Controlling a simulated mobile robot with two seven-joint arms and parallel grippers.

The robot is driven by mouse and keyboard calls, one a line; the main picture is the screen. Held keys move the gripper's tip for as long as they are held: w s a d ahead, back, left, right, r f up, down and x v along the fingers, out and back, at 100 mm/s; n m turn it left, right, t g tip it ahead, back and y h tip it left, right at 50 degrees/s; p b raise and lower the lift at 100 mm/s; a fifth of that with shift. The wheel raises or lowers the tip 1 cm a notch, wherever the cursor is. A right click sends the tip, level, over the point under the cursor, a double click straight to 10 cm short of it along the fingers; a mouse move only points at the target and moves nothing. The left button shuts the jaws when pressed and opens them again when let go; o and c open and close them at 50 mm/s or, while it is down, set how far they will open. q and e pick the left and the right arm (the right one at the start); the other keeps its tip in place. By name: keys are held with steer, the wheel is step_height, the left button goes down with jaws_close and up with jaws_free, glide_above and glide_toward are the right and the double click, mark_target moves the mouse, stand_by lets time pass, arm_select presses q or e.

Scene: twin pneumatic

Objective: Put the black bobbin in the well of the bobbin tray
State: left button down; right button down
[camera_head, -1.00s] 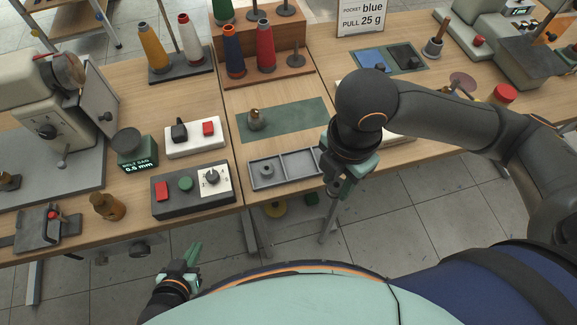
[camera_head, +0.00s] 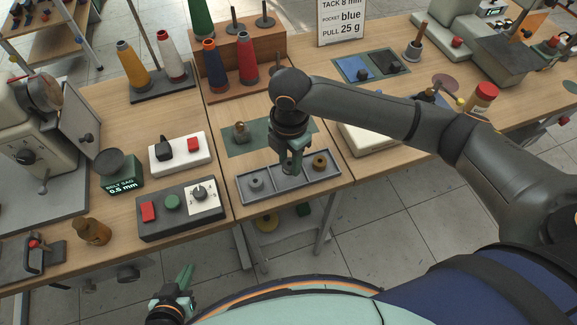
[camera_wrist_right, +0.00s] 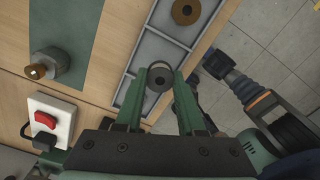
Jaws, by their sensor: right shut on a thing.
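The grey bobbin tray (camera_head: 246,200) lies at the front edge of the middle table and has three compartments. A grey bobbin (camera_head: 256,184) sits in the left one and a brown bobbin (camera_head: 320,162) in the right one; the brown one also shows in the right wrist view (camera_wrist_right: 187,11). My right gripper (camera_head: 291,167) is over the middle compartment, shut on a black bobbin (camera_wrist_right: 160,79), a dark ring between its fingers. Whether the bobbin touches the tray floor I cannot tell. My left gripper (camera_head: 184,278) is low at the front, off the table; its finger gap is unclear.
A brass-topped grey part (camera_head: 240,132) stands on the green mat behind the tray. A control box (camera_head: 180,212) and a white switch box (camera_head: 180,154) stand left of the tray. Thread cones (camera_head: 247,60) stand at the back.

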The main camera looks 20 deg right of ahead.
mark_target(289, 168)
steer(key=shift+w+f, duration=0.15)
steer(key=shift+f, duration=0.05)
steer(key=shift+w+f, duration=0.1)
steer(key=shift+f, duration=1.55)
steer(key=shift+f, duration=0.1)
steer(key=c, duration=0.8)
jaws_free()
steer(key=shift+f, duration=0.1)
step_height(289, 168, up, 12)
steer(key=shift+r+p, duration=0.2)
steer(key=shift+p, duration=0.15)
